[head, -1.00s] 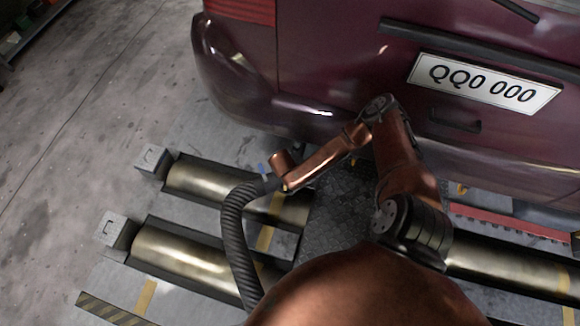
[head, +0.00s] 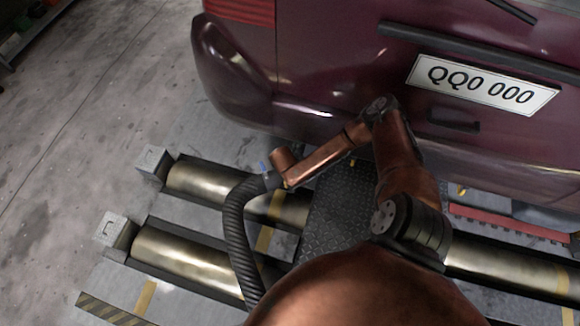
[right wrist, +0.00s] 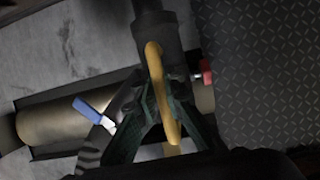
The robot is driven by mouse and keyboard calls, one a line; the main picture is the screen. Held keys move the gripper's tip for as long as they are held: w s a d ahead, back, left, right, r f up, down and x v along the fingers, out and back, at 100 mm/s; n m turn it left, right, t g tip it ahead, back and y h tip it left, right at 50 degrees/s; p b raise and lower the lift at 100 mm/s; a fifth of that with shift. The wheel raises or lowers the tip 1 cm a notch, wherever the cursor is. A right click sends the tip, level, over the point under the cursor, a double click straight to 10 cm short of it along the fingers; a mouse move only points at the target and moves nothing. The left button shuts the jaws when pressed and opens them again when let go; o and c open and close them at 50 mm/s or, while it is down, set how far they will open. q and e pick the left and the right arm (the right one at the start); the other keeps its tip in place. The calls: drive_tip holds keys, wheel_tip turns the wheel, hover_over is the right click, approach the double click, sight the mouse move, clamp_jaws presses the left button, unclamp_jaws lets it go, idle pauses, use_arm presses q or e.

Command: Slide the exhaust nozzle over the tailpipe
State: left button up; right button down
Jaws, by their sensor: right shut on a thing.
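The exhaust nozzle is a dark grey cylinder (right wrist: 157,38) at the top middle of the right wrist view, with a yellow handle (right wrist: 156,75), a blue-tipped lever (right wrist: 90,110) and a red knob (right wrist: 206,73). My right gripper (right wrist: 158,105) has its green fingers shut on the yellow handle. In the head view, the nozzle end (head: 272,180) is mostly hidden by my right wrist, close to the car's rear bumper. A narrower dark section shows above the wide cylinder; I cannot tell whether it is tailpipe or nozzle. No tailpipe is clear in the head view. My left gripper is out of view.
A black corrugated hose (head: 236,235) runs down from the nozzle across the metal rollers (head: 190,265). The maroon car's bumper (head: 310,118) overhangs the work area. A dark tread plate (head: 335,215) lies between the roller sets. Bare concrete (head: 90,130) is clear at left.

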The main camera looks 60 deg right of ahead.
drive_tip(key=shift+w+d+r, duration=0.15)
drive_tip(key=shift+w+d, duration=0.05)
drive_tip(key=shift+d, duration=0.25)
drive_tip(key=shift+w+d, duration=0.25)
drive_tip(key=shift+d, duration=0.7)
idle(0.4)
drive_tip(key=shift+w+d, duration=0.3)
drive_tip(key=shift+d, duration=0.45)
drive_tip(key=shift+d+p, duration=0.3)
drive_tip(key=shift+p, duration=0.15)
drive_tip(key=shift+f, duration=0.3)
idle(0.9)
